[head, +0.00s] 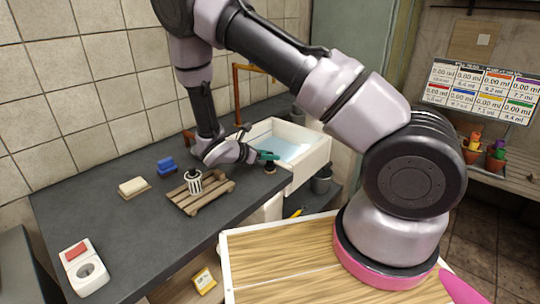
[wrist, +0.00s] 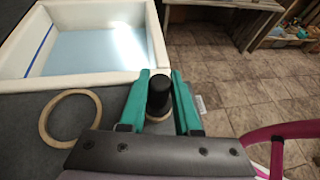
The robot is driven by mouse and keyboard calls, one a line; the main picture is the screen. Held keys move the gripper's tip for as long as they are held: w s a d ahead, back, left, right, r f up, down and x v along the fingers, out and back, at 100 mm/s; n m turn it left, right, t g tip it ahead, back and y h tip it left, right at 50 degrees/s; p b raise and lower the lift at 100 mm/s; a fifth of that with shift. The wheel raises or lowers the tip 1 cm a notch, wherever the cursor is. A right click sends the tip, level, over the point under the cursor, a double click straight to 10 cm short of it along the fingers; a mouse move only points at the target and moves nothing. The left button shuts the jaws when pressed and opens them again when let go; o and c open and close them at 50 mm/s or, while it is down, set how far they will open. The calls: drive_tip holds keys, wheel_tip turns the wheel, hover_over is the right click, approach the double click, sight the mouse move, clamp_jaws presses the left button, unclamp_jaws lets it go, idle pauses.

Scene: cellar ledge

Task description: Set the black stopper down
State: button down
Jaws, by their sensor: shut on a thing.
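The black stopper (wrist: 159,90), with a tan lower part, is between the two teal fingers of my gripper (wrist: 160,98) in the wrist view. My gripper is shut on it. In the head view the stopper (head: 270,168) shows small and dark below the teal fingers (head: 267,156), by the front corner of the white sink. I cannot tell whether its base touches the dark counter (head: 110,222). A tan ring (wrist: 45,124) lies flat on the counter left of my gripper in the wrist view; I cannot make it out in the head view.
The white sink (head: 312,160) holds pale blue water. A wooden rack (head: 222,188) with a striped jar (head: 194,182) stands left of my gripper. A blue block (head: 166,166), a pale bar (head: 133,187) and a white device (head: 84,268) sit farther left.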

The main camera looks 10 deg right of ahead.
drive_tip(key=shift+f, duration=0.25)
drive_tip(key=c, duration=0.5)
unclamp_jaws()
drive_tip(key=shift+c, duration=0.2)
drive_tip(key=v, duration=1)
drive_tip(key=s+d+r+m+g+y, duration=0.3)
drive_tip(key=d+r+m+y, duration=0.15)
drive_tip(key=r+m, duration=0.4)
drive_tip(key=s+d+r+m+g+y, duration=0.25)
drive_tip(key=d+r+m, duration=0.3)
drive_tip(key=r, duration=0.55)
drive_tip(key=s+d+r+m+t+y, duration=0.2)
drive_tip(key=s+r+m+t+y, duration=0.1)
drive_tip(key=s+r+m, duration=0.3)
drive_tip(key=s+d+r+m+t+y, duration=0.2)
drive_tip(key=s+r+m+t+y, duration=0.1)
drive_tip(key=s+r+m, duration=0.4)
wheel_tip(320, 180, up, 4)
drive_tip(key=shift+f+t+y, duration=0.2)
drive_tip(key=shift+t+y, duration=0.1)
drive_tip(key=shift+t, duration=0.35)
